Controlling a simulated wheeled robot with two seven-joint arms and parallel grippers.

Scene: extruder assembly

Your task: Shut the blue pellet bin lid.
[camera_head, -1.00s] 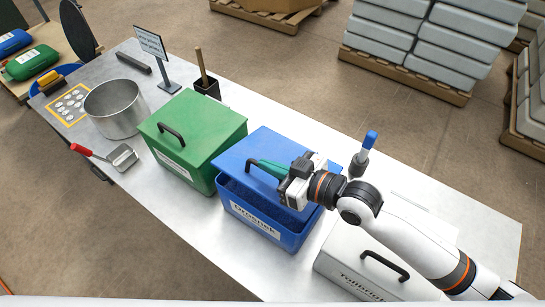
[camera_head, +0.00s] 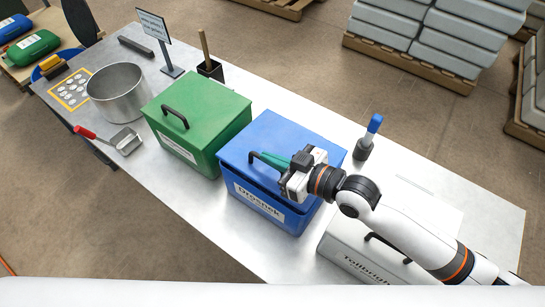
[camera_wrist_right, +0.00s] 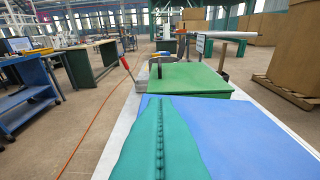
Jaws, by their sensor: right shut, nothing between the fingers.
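The blue pellet bin (camera_head: 232,190) stands on the metal table with a white label on its front. Its blue lid (camera_head: 285,130) lies low over the bin, close to the rim. A narrow dark gap seems to show along the front edge, and the gripper hides part of it. My right gripper (camera_head: 275,160), with green fingers, is shut and empty on or just above the lid, beside its dark handle (camera_head: 252,156). I cannot tell if it touches. The lid (camera_wrist_right: 230,130) also fills the lower right wrist view behind the green fingers (camera_wrist_right: 160,140). My left gripper is out of view.
A green bin (camera_head: 205,110) stands shut just left of the blue one. A white bin (camera_head: 350,258) sits to the right under my right arm. A blue-topped brush or bottle (camera_head: 368,138) stands behind. A steel pot (camera_head: 117,95) and a red-handled scoop (camera_head: 125,140) are farther left.

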